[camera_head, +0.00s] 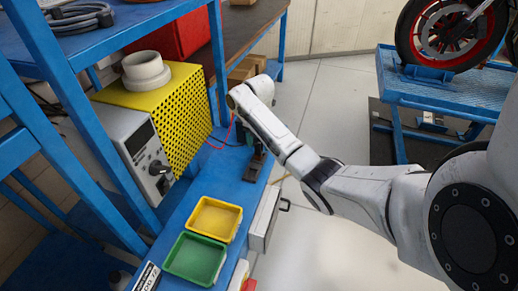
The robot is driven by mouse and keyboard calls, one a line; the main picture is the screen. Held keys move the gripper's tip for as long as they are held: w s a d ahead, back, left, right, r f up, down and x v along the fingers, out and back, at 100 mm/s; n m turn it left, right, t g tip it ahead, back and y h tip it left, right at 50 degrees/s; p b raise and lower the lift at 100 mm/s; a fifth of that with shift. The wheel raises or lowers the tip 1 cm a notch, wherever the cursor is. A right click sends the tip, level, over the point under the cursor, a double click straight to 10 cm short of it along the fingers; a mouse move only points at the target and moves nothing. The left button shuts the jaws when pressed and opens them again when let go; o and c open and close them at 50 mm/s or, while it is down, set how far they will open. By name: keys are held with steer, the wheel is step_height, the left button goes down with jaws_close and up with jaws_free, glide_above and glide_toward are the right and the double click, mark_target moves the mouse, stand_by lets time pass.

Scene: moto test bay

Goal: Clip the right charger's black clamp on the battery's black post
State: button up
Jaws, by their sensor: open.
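A grey charger (134,143) with a dark display and knobs stands on the blue bench at the left, under the shelf. A thin red lead (223,136) and a dark cable run right from that area towards the end of my arm. Dark shapes (258,164) show on the bench just below my wrist. I cannot tell whether they are the battery, a clamp or something else. My white arm reaches in from the right, its wrist above the bench's right side. My gripper's fingers, the black clamp and the black post cannot be made out.
A yellow tray (215,220) and a green tray (195,259) lie on the near bench. Blue shelf posts rise at the left. A wheel (447,30) stands on a blue lift (440,92) at the right.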

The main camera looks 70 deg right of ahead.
mark_target(259, 149)
steer(key=shift+s+f, duration=0.1)
steer(key=shift+f, duration=1.7)
steer(key=shift+c, duration=0.2)
steer(key=c, duration=0.9)
steer(key=shift+r, duration=0.2)
steer(key=shift+c, duration=0.2)
steer(key=shift+r, duration=0.55)
steer(key=s+a+r+p, duration=0.2)
steer(key=s+r+p, duration=0.3)
steer(key=s, duration=0.1)
steer(key=s+a+r+p, duration=0.2)
steer(key=s+r+p, duration=0.3)
steer(key=s+r, duration=0.1)
steer(key=shift+s+a+r, duration=0.3)
steer(key=shift+s, duration=0.3)
